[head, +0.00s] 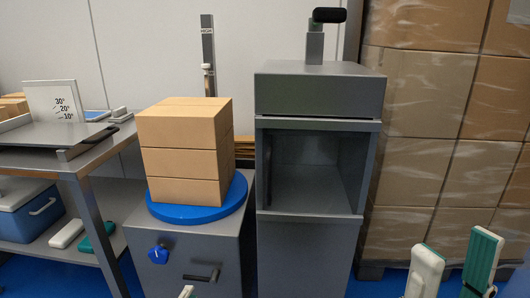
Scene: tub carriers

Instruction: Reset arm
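A grey post with a black handle (329,15) stands on top of the grey cabinet (318,92); which part is the task's arm I cannot tell. A black crank handle (202,277) sits on the front of the grey pedestal (222,243), near a blue knob (159,254). My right gripper (455,256) is at the lower right, in front of the cabinet's right side and the wrapped boxes. Its two white and green fingers are wide apart, with nothing between them. A small pale tip of my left gripper (186,292) seems to show at the bottom edge; the rest is out of frame.
Stacked cartons (186,142) stand on a blue turntable (235,195) on the pedestal. The cabinet has an open, empty compartment (309,187). A wrapped pallet of boxes (414,135) fills the right. A grey bench (62,146) with an angle sign (53,103) stands left.

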